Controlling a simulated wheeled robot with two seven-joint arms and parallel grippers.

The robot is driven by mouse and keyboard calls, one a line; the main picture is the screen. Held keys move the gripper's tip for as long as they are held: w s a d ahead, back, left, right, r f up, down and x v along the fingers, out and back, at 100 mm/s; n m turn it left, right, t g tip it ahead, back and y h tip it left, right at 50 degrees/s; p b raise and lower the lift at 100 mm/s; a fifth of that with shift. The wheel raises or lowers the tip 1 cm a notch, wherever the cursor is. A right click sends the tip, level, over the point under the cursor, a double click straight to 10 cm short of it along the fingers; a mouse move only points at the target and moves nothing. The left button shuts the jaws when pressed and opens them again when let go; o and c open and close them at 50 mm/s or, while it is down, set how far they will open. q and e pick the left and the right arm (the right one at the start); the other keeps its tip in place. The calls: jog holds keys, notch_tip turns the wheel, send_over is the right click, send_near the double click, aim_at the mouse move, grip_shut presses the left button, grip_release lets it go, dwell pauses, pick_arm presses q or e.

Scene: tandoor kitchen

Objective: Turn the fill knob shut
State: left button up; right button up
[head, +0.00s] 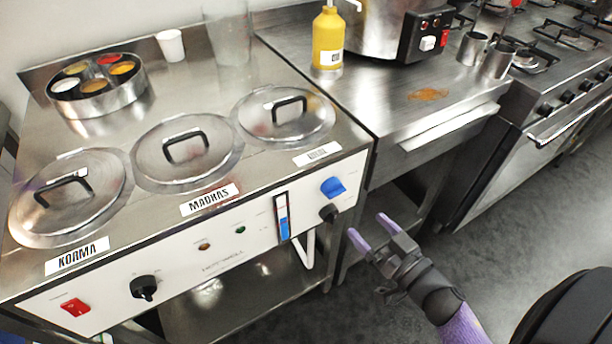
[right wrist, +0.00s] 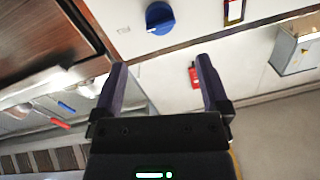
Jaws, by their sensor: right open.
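The blue fill knob (head: 333,187) is on the right end of the white front panel of the steel bain-marie. In the right wrist view the blue knob (right wrist: 159,18) shows near the top, beyond the fingertips and apart from them. My right gripper (head: 371,230) is open and empty, below and to the right of the knob in the head view. Its two purple fingers also show in the right wrist view (right wrist: 160,66). My left gripper is not in view.
A level gauge (head: 282,216) with blue in its lower part is left of the knob. A black fitting (head: 329,212) sits just below the knob. A black knob (head: 144,288) and red switch (head: 75,306) are farther left. The floor (head: 420,250) near my right gripper is clear.

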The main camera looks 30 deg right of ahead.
aim_at(339, 195)
jog(key=w, duration=0.1)
jog(key=w+b, duration=0.1)
jog(key=w, duration=0.2)
jog(key=shift+w+a+r, duration=0.1)
jog(key=shift+w+a, duration=0.15)
jog(key=shift+w, duration=0.15)
jog(key=w, duration=0.2)
jog(key=w+b, duration=0.1)
jog(key=w, duration=0.1)
jog(key=shift+a, duration=0.3)
jog(key=shift+w+a, duration=0.1)
jog(key=shift+w, duration=0.15)
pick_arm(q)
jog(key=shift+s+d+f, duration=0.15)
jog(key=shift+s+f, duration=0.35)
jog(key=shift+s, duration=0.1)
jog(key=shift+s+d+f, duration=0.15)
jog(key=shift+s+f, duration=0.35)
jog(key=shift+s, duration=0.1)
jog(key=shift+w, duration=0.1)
pick_arm(e)
jog(key=shift+c, duration=1.1)
jog(key=c, duration=1)
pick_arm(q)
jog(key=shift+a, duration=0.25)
